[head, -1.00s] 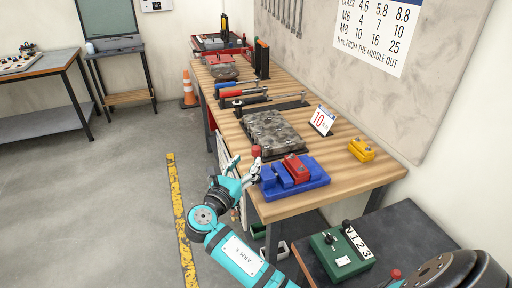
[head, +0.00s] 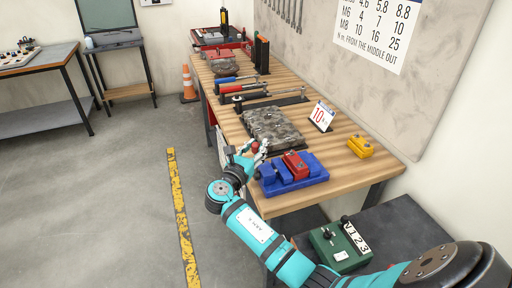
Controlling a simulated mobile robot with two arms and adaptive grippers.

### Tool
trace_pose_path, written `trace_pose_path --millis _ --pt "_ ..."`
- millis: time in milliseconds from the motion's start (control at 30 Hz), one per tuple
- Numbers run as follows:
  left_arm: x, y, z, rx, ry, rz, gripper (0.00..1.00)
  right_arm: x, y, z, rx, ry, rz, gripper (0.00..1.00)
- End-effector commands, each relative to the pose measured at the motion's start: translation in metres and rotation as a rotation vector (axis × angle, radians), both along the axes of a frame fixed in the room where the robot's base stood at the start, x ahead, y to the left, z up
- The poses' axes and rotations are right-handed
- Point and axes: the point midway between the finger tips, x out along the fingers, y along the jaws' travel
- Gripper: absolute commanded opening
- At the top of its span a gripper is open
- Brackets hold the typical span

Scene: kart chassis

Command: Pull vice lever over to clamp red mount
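The blue vice (head: 312,180) sits at the near corner of the wooden workbench. The red mount (head: 295,165) sits between its blocks. The lever's red knob (head: 265,143) stands up at the vice's left end, partly hidden by my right gripper. My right gripper (head: 250,152) is beside the lever, just left of the knob. Its fingers look spread apart; whether they touch the lever is too small to tell. My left gripper is out of view.
A grey engine block (head: 272,127) lies behind the vice. A green box (head: 340,248) with switches is on the dark near table.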

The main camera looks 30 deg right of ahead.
Motion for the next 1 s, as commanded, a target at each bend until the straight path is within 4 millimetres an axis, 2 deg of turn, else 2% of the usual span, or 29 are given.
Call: trace_pose_path --millis 33,167,200,1000 --pt "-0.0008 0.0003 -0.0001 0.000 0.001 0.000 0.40 -0.0001 0.0002 0.0000 0.000 0.000 0.000 0.18" --pt "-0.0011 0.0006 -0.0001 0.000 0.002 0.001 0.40 -0.0001 0.0003 0.0000 0.000 0.000 0.000 0.01" --pt "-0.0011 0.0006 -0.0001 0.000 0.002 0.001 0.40 -0.0001 0.0003 0.0000 0.000 0.000 0.000 0.00" --pt "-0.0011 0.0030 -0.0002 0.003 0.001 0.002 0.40 0.0003 0.0041 -0.0027 0.003 0.004 0.007 0.00"
